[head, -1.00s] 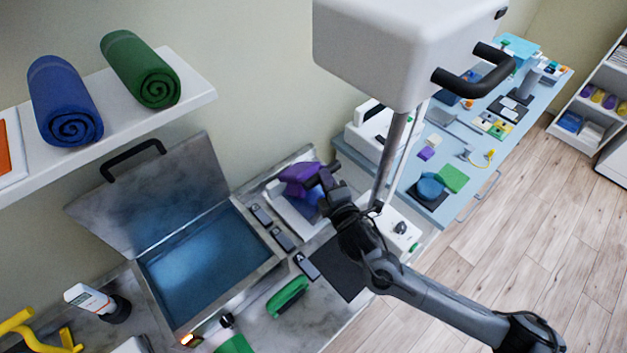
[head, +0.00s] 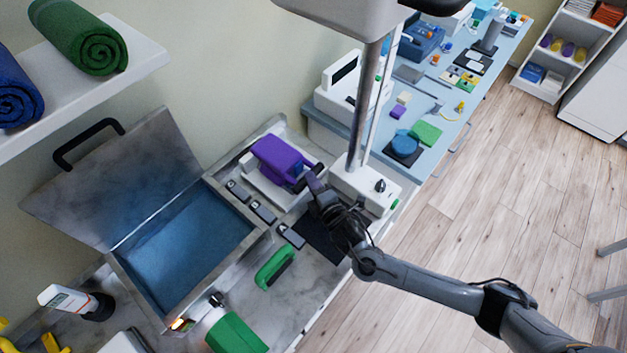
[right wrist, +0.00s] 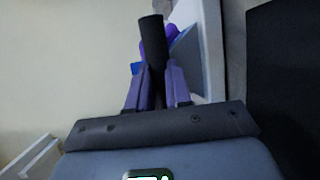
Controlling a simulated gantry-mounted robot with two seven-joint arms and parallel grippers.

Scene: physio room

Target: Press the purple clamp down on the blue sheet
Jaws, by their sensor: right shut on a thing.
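The purple clamp (head: 279,157) lies over a white base on the metal counter, and its purple also shows behind the handle in the right wrist view (right wrist: 172,46). A small part of the blue sheet (head: 298,171) shows at its right edge. Most of the sheet is hidden under the clamp. I cannot tell whether the two touch. My right gripper (head: 311,178) is at the clamp's right end. In the right wrist view, its fingers (right wrist: 158,88) are shut on the clamp's black handle (right wrist: 152,45). My left gripper is not in view.
An open metal water bath (head: 185,250) stands left of the clamp, with several small grey clips (head: 263,212) between. A green-handled tool (head: 275,268) lies in front. A white device with a post (head: 365,190) stands close right of my gripper.

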